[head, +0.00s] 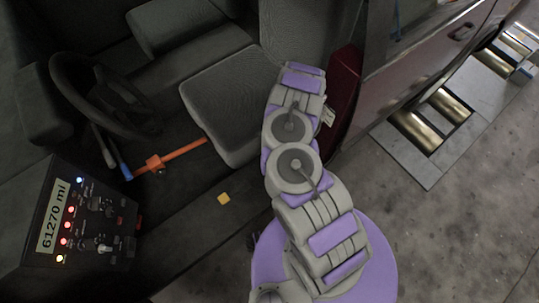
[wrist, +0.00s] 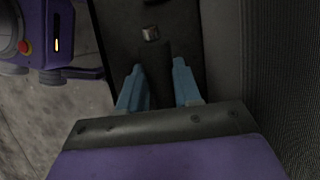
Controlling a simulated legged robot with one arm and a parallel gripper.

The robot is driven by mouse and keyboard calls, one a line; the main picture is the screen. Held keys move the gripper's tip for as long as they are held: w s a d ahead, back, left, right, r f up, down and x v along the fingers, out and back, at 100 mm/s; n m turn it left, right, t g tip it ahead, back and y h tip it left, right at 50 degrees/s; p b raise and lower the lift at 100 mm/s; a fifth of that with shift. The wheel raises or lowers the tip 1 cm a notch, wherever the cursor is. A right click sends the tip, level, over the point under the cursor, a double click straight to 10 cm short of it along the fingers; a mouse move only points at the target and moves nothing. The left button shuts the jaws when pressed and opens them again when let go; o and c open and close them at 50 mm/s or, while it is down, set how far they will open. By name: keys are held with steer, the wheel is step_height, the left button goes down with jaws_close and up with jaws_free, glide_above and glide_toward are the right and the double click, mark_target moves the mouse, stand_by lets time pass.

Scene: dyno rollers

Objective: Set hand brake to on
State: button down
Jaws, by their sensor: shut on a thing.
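My gripper (wrist: 157,84) shows in the wrist view as two light blue fingers, spaced apart, reaching toward a dark panel. It is shut on a dark part between the fingers, which looks like the hand brake (wrist: 160,88). That part is hard to make out against the dark panel, so its angle cannot be told. A small metallic knob (wrist: 150,33) sits on the panel just beyond the fingertips. In the head view my arm reaches into the vehicle beside the seat, and the gripper is hidden there.
The seat (head: 225,105) is left of my arm, and the red vehicle door (head: 420,65) is on the right. An orange bar (head: 180,152) lies in the footwell below the steering wheel (head: 100,95). A control box (head: 85,220) stands at lower left. Rollers (head: 425,130) are set in the floor.

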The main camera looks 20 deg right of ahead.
steer(key=shift+w+d+r+y, duration=0.2)
steer(key=shift+r, duration=0.15)
steer(key=shift+w+d+r+y, duration=0.15)
steer(key=shift+r+y, duration=0.05)
steer(key=shift+r, duration=0.15)
steer(key=c, duration=1.1)
jaws_free()
steer(key=shift+r, duration=0.1)
steer(key=o, duration=0.3)
steer(key=shift+s, duration=0.15)
steer(key=shift+r, duration=0.25)
step_height(320, 180, up, 3)
steer(key=shift+f+p, duration=0.1)
steer(key=shift+p, duration=0.85)
steer(key=s+p, duration=0.1)
steer(key=s, duration=0.4)
steer(key=s+r+p, duration=0.1)
steer(key=s+p, duration=0.1)
steer(key=s, duration=0.3)
steer(key=s+p, duration=0.1)
steer(key=s, duration=0.5)
steer(key=shift+a+r+p, duration=0.2)
steer(key=shift+p, duration=0.15)
